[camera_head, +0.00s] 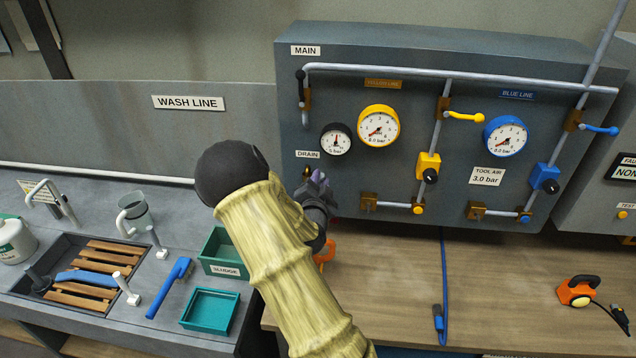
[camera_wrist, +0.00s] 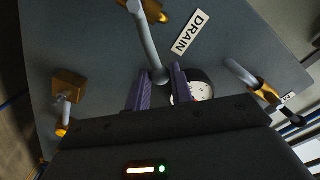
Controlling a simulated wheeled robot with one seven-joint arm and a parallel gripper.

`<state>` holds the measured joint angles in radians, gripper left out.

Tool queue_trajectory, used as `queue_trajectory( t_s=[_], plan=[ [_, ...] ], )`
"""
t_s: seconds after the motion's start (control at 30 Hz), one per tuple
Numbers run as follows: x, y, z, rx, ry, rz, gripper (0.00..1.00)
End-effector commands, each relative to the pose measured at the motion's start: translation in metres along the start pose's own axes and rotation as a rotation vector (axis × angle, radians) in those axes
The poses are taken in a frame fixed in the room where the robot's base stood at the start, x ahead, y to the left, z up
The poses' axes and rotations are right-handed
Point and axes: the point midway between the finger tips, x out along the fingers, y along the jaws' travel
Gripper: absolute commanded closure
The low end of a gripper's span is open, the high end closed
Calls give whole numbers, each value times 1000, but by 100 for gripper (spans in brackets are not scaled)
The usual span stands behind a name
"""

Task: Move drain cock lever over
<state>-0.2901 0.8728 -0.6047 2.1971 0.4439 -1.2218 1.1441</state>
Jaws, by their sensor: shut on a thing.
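In the wrist view the drain cock lever (camera_wrist: 147,42) is a grey rod with a rounded end. It runs from a brass valve body (camera_wrist: 155,11) beside the white DRAIN label (camera_wrist: 188,33). My gripper (camera_wrist: 160,80) has its purple fingers on either side of the rounded end and is shut on it. In the head view my gripper (camera_head: 318,181) is at the panel's lower left, below the DRAIN label (camera_head: 307,154). My dark wrist and sleeved arm hide much of the lever there.
The grey panel (camera_head: 400,55) carries gauges, pipes and yellow and blue valve levers right of my gripper. A small black-rimmed gauge (camera_head: 336,139) is just above it. A green SLUDGE bin (camera_head: 222,250) stands lower left. The wooden bench (camera_head: 500,270) is mostly clear.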

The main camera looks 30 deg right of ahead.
Motion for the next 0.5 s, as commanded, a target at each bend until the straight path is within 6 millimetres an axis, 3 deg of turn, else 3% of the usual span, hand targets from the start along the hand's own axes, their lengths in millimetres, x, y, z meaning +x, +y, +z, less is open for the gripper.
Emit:
queue_trajectory(
  t_s=[0.2, 0.5],
  plan=[
    [0, 16, 1, 0, 3, 3, 90],
    [0, 17, 0, -1, 0, 3, 90]
  ],
)
